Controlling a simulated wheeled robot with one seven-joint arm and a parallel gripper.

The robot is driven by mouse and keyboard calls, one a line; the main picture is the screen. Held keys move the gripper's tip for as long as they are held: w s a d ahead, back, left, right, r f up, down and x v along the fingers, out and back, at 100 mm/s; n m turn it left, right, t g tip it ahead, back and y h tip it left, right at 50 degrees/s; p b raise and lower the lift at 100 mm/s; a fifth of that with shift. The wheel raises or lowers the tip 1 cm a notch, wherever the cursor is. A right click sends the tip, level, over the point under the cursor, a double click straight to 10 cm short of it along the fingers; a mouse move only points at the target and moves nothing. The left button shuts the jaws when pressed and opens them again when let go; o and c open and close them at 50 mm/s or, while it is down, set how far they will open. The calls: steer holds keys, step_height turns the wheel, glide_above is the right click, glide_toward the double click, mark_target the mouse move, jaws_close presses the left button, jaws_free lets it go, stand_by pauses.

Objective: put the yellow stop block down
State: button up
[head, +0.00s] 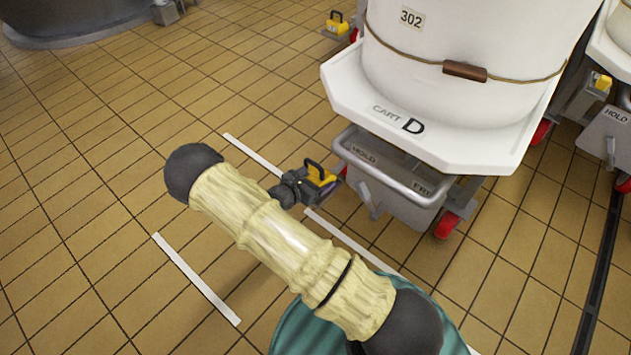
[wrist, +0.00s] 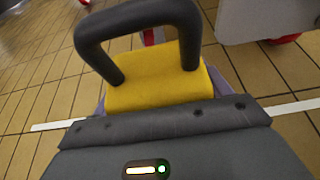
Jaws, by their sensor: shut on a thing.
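The yellow stop block (wrist: 155,78) with its black looped handle (wrist: 135,18) fills the upper middle of the wrist view. In the head view the yellow stop block (head: 318,175) shows small, beside the cart's front left corner. My gripper (head: 298,188) is shut on the block; its fingertips are mostly hidden. Cart D (head: 440,125) carries a white tub (head: 465,50) marked 302. The block is close to the cart's red wheel (head: 343,173). I cannot tell whether the block touches the floor.
Another yellow block (head: 337,24) stands by the cart's far left wheel. A second cart (head: 610,130) is at the right. White floor lines (head: 195,278) mark the tan tiles. The tiled floor at left is clear. A dark vat base (head: 75,30) is at the back left.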

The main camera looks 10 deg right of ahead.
steer(key=shift+r, duration=0.15)
steer(key=shift+a+f, duration=0.1)
steer(key=shift+f, duration=0.4)
steer(key=shift+f, duration=0.1)
steer(key=o, duration=1.3)
steer(key=shift+s+f, duration=0.1)
